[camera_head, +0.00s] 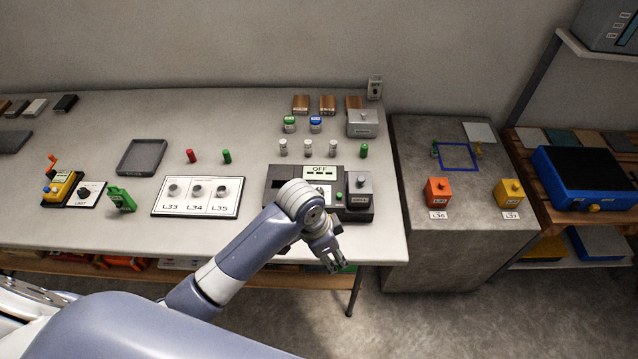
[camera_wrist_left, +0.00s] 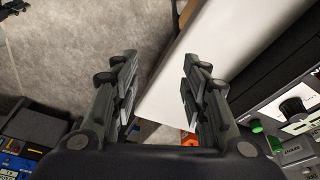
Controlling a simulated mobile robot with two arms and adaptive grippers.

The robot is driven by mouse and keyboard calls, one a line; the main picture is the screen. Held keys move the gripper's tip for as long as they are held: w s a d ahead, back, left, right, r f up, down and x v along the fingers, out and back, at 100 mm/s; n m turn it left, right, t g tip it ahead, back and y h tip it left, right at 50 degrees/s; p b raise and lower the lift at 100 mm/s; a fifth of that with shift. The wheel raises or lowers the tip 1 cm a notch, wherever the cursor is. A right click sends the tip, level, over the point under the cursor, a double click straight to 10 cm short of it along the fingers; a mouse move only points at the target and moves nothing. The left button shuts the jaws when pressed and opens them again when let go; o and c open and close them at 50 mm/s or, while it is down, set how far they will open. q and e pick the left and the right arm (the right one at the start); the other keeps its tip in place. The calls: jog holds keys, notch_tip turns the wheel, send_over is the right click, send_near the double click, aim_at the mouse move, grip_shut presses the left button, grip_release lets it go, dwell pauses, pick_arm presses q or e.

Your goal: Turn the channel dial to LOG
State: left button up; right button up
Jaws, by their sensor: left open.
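A dark device (camera_head: 280,173) with a small screen (camera_head: 319,172) reading OFF stands near the front right of the table. My left arm covers much of its front. A white dial plate (camera_head: 327,190) on it is partly hidden in the head view. In the left wrist view, a dark round dial (camera_wrist_left: 292,106) sits on a pale plate at the right; its marks are too small to read. My left gripper (camera_head: 335,262) hangs past the table's front edge, apart from the device. In the left wrist view, the gripper (camera_wrist_left: 160,68) is open and empty. My right gripper is not in view.
A white panel (camera_head: 197,210) marked L33, L34 and L35 lies left of the device. A grey block (camera_head: 358,188) sits on the device's right part. Several small bottles stand behind it. A grey stand (camera_head: 410,255) is at the right. The floor before the table is clear.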

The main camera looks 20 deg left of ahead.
pick_arm(q)
jog(key=w+r+m, duration=0.2)
jog(key=w, duration=0.3)
notch_tip(320, 180, up, 10)
jog(key=m+g+y, duration=0.2)
jog(key=y, duration=0.1)
send_over(319, 188)
jog(key=f, duration=0.3)
jog(key=f+p, duration=0.1)
jog(key=f, duration=0.3)
jog(key=f+p, duration=0.1)
jog(key=f, duration=0.2)
jog(key=shift+s+d+f, duration=0.1)
jog(key=shift+s+f, duration=0.25)
jog(key=shift+f, duration=0.05)
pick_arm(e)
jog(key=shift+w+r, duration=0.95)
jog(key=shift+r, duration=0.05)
pick_arm(q)
grip_shut()
